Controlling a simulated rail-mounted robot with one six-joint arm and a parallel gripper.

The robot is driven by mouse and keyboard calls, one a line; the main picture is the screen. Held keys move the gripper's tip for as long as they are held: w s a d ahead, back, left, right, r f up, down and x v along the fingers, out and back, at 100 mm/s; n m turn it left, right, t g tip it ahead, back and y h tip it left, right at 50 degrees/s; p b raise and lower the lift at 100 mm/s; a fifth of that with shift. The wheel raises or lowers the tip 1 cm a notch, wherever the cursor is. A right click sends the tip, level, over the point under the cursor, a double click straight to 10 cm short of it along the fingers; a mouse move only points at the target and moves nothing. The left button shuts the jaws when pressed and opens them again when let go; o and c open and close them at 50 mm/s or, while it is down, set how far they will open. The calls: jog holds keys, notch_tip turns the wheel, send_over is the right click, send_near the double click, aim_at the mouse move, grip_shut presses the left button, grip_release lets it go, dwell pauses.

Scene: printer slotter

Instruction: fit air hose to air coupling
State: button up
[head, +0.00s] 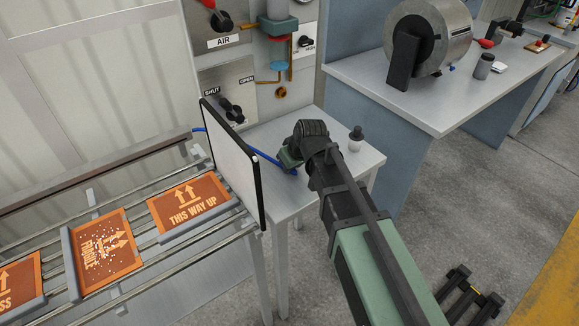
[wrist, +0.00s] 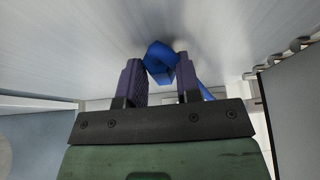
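The blue air hose (head: 264,157) runs from behind the white board across the small table to my gripper (head: 290,160). In the wrist view, a thick blue hose part (wrist: 160,62) lies between and just past the two dark purple fingers of my gripper (wrist: 160,70). It fills most of the gap; I cannot tell whether both fingers press on it. My gripper is low over the table. A brass fitting with a round end (head: 281,92) hangs on the wall panel behind; I cannot tell whether it is the air coupling.
A white board (head: 233,160) stands upright left of my gripper, beside a roller rail with orange plates (head: 188,203). A small dark-capped bottle (head: 356,138) stands on the small table (head: 366,160). A bench with a metal drum (head: 440,40) is at right. An AIR valve knob (head: 222,20) is above.

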jog(key=shift+c, duration=1.4)
jog(key=shift+r+p, duration=0.4)
jog(key=shift+r, duration=0.05)
notch_tip(320, 180, up, 5)
jog(key=p, duration=0.5)
jog(key=o, duration=0.4)
jog(key=c, duration=0.4)
jog(key=shift+o, duration=0.2)
jog(key=w+d+r+p, duration=0.1)
jog(key=w+r+p, duration=0.1)
jog(key=w, duration=1.8)
jog(key=shift+w+r+p, duration=0.2)
jog(key=shift+r+p, duration=0.2)
jog(key=shift+p, duration=0.05)
